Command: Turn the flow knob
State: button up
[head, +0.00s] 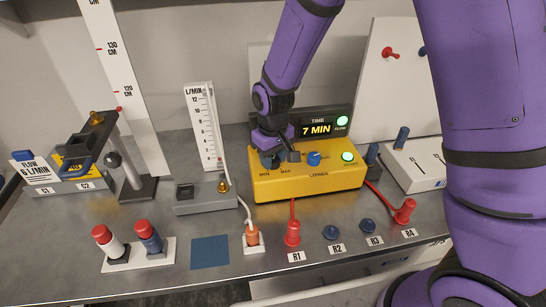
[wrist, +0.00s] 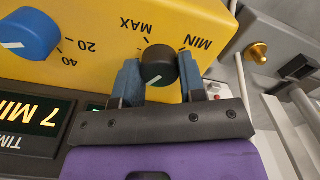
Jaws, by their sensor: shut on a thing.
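The flow knob (wrist: 159,66) is a black round knob on the yellow box (wrist: 90,15), between the MIN and MAX marks. A white line shows on its face. My gripper (wrist: 158,82) has its two blue fingers on either side of the knob, shut on it. In the head view my gripper (head: 280,158) is at the left part of the yellow box (head: 325,185) and mostly hides the knob. A flow meter (head: 204,125) with an L/MIN scale stands left of the box. A card (head: 33,169) at the far left reads FLOW 6 L/MIN.
A blue knob (head: 314,158) and a lit green button (head: 348,157) are on the same box. A display (head: 318,129) behind reads 7 MIN. Red-and-white and red-and-blue pegs stand in front left. Red plugs (head: 292,233) and cables are in front.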

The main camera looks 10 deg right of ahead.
aim_at(273, 159)
jog(key=o, duration=0.9)
jog(key=shift+r, duration=0.15)
notch_tip(273, 159, up, 11)
jog(key=shift+f, duration=0.2)
jog(key=s+d+r+m+t, duration=0.25)
jog(key=s+d+r, duration=0.55)
jog(key=d+r, duration=0.45)
jog(key=s+d+r+m+t, duration=0.1)
jog(key=s+d+r, duration=0.1)
jog(key=s, duration=0.3)
jog(key=s+d+r+m, duration=0.1)
jog(key=s+d+r, duration=0.1)
jog(key=s, duration=0.3)
jog(key=s+d+r+m+t, duration=0.1)
jog(key=s+d+r, duration=0.1)
jog(key=s, duration=0.3)
jog(key=shift+d+r+t, duration=0.15)
jog(key=shift+d+t, duration=0.2)
jog(key=shift+d, duration=0.5)
